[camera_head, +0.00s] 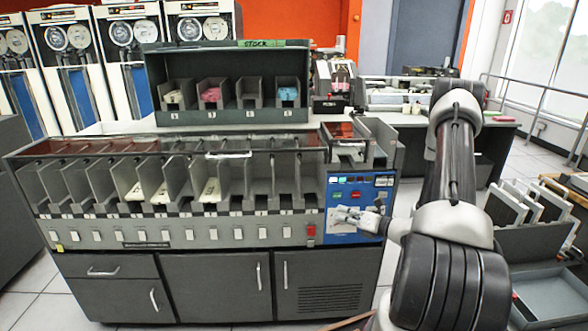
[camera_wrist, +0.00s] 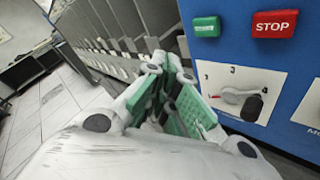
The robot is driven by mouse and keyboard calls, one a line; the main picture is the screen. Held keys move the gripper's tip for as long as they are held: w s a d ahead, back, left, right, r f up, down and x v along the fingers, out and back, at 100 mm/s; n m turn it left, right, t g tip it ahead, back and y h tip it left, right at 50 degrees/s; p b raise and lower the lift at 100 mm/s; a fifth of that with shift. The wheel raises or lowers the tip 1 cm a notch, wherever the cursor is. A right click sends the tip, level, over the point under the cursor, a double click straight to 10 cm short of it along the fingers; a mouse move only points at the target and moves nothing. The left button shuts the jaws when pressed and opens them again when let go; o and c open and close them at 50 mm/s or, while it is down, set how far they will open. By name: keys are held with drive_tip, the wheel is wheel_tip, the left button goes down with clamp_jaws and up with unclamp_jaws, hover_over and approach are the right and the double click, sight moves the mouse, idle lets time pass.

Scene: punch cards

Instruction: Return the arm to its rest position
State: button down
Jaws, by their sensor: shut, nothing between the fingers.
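My gripper (camera_head: 346,214) is at the end of my arm, which reaches in from the right of the head view. It is in front of the lower part of the blue control panel (camera_head: 357,186) on the sorting machine. In the wrist view my gripper (camera_wrist: 166,88) shows green finger pads close together, with nothing between them. The wrist view shows the panel close on the right, with a red STOP button (camera_wrist: 274,23), a green button (camera_wrist: 206,26) and a rotary knob (camera_wrist: 238,96). I cannot tell whether the fingers touch the panel.
The machine has a row of card pockets (camera_head: 272,180), some holding cards, above grey cabinets (camera_head: 212,288). A rack of bins (camera_head: 228,118) stands on top. At the right are a grey tray (camera_head: 550,292) and upright dividers (camera_head: 515,205). Open tiled floor (camera_wrist: 62,112) shows in the wrist view.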

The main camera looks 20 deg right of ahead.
drive_tip(key=s+a+f+n+g+y, duration=0.2)
drive_tip(key=s+a+n+g+y, duration=0.15)
drive_tip(key=s+a+n, duration=0.35)
drive_tip(key=s+r+n+g, duration=0.9)
drive_tip(key=s+n+g, duration=0.1)
drive_tip(key=s+n, duration=0.35)
drive_tip(key=s+d+r+n+g+h, duration=0.1)
drive_tip(key=s+d+r+n+h, duration=0.1)
drive_tip(key=s+r+n+h, duration=0.35)
drive_tip(key=s+d+r+n+g+h, duration=0.1)
drive_tip(key=s+d+r+n+h, duration=0.1)
drive_tip(key=r+n+h, duration=0.4)
drive_tip(key=a+r+n+t, duration=0.3)
drive_tip(key=r+n+t, duration=0.2)
drive_tip(key=r, duration=0.8)
drive_tip(key=shift+s+a+n, duration=0.3)
drive_tip(key=shift+s+a, duration=0.05)
drive_tip(key=shift+a, duration=0.05)
